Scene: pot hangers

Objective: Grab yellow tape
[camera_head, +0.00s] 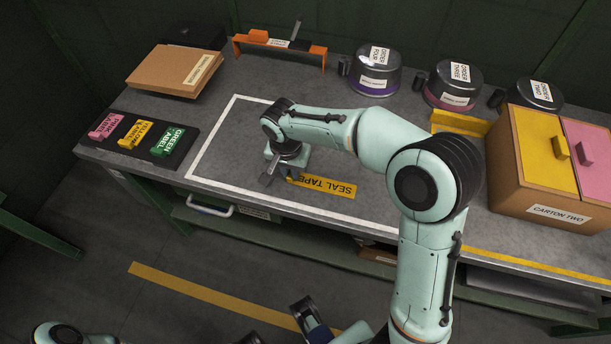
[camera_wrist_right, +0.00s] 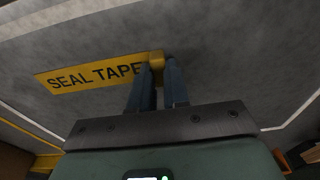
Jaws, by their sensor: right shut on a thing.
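The yellow tape is a flat strip lettered SEAL TAPE (camera_head: 325,186) lying on the grey table, near the front edge of the white outline. It also shows in the right wrist view (camera_wrist_right: 88,77), with a small yellow block at its right end between the fingers. My right gripper (camera_head: 281,177) reaches down over the strip's left end in the head view. In the right wrist view its two blue fingers (camera_wrist_right: 158,68) are shut on that yellow end. Part of what seems to be my left gripper (camera_head: 311,320) shows at the bottom edge, its jaws unclear.
A carton with yellow and pink lids (camera_head: 545,210) stands at the right. Several round tins (camera_head: 375,72) line the back. An orange rack (camera_head: 280,45), a flat cardboard box (camera_head: 172,72) and a black label tray (camera_head: 183,162) are at left. The outlined area left of my gripper is clear.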

